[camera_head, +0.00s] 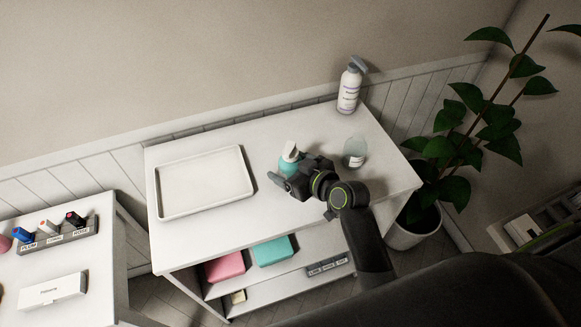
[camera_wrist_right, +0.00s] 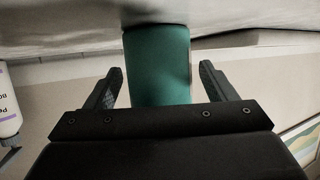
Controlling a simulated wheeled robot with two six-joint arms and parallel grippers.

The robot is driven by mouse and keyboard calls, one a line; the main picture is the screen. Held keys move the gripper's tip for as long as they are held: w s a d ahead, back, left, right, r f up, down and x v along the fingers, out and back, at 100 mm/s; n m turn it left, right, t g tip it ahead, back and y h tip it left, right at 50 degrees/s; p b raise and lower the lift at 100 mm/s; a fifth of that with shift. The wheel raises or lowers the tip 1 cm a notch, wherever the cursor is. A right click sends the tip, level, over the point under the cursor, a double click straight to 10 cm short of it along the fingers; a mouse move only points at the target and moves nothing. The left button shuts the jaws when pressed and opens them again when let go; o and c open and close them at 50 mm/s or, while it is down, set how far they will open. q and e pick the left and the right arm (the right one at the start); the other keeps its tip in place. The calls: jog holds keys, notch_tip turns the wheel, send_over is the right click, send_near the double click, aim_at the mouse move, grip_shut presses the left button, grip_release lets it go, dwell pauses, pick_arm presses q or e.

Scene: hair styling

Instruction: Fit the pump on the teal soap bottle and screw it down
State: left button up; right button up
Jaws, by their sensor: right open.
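The teal soap bottle (camera_head: 287,163) stands on the white table, partly hidden behind my right gripper in the head view. A small pale piece (camera_head: 290,147) shows at its top; I cannot tell whether this is the pump or how it is seated. My right gripper (camera_head: 278,180) is open at the bottle. In the right wrist view, the teal body (camera_wrist_right: 157,65) stands between the two open fingers (camera_wrist_right: 163,88), with gaps on both sides. The gripper's base hides the bottle's near end there. My left gripper is out of view.
A white tray (camera_head: 160,193) lies left of the bottle. A clear labelled container (camera_head: 355,151) stands close on the right, and a white spray bottle (camera_head: 349,90) at the back. Pink (camera_head: 225,266) and teal (camera_head: 273,250) boxes sit on the shelf below. The front left tabletop is clear.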

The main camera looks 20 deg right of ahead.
aim_at(291, 144)
jog(key=shift+c, duration=0.5)
jog(key=c, duration=1.1)
notch_tip(291, 144, up, 10)
jog(key=shift+r, duration=0.1)
jog(key=o, duration=0.6)
jog(key=c, duration=0.9)
